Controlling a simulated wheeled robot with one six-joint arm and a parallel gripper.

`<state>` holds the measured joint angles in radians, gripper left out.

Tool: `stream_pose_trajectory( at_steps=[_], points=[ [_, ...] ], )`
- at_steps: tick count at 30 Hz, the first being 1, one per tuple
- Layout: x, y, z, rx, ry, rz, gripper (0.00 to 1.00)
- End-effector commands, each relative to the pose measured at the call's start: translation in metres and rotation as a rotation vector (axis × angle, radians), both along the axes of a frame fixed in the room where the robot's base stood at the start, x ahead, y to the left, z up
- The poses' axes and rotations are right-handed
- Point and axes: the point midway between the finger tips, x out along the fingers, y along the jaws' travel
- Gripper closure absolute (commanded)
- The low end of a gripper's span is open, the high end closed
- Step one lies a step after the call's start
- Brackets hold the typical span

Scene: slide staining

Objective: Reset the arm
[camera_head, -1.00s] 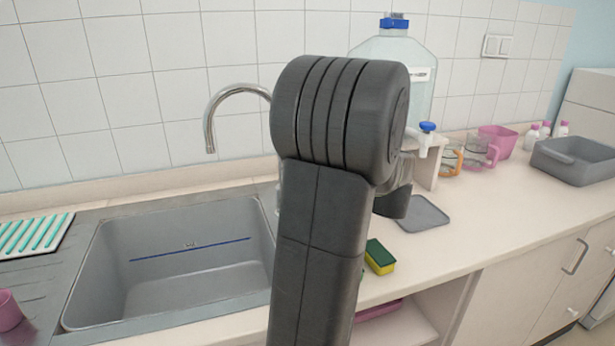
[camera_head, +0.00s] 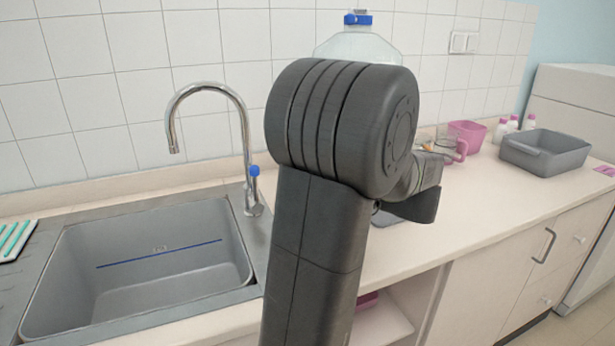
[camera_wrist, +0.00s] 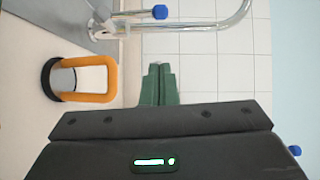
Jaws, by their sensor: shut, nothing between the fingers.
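My gripper (camera_wrist: 160,78) shows in the wrist view with its green fingers together and nothing between them. It points toward the white tiled wall. In the head view my dark arm stands upright and bent in the middle of the picture. The fingers are hidden there. An orange-framed object with a dark round end (camera_wrist: 85,78) lies left of the fingers in the wrist view, apart from them.
The sink (camera_head: 140,262) and tap (camera_head: 245,135) are left of my arm. A large water bottle (camera_head: 360,45) is partly hidden behind it. A pink container (camera_head: 467,133), several small bottles and a grey tub (camera_head: 545,150) stand at the right. The right front counter is clear.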

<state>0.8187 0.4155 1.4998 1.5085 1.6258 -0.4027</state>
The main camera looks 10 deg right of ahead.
Motion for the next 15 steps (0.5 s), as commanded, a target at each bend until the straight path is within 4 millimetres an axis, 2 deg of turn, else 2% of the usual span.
stream_pose_trajectory(
  at_steps=[5, 15],
  points=[
    [-0.006, -0.0064, 0.0002, 0.001, -0.001, 0.0, 1.0],
    [-0.0055, -0.0058, 0.0003, 0.0, 0.0, 0.001, 1.0]
  ],
)
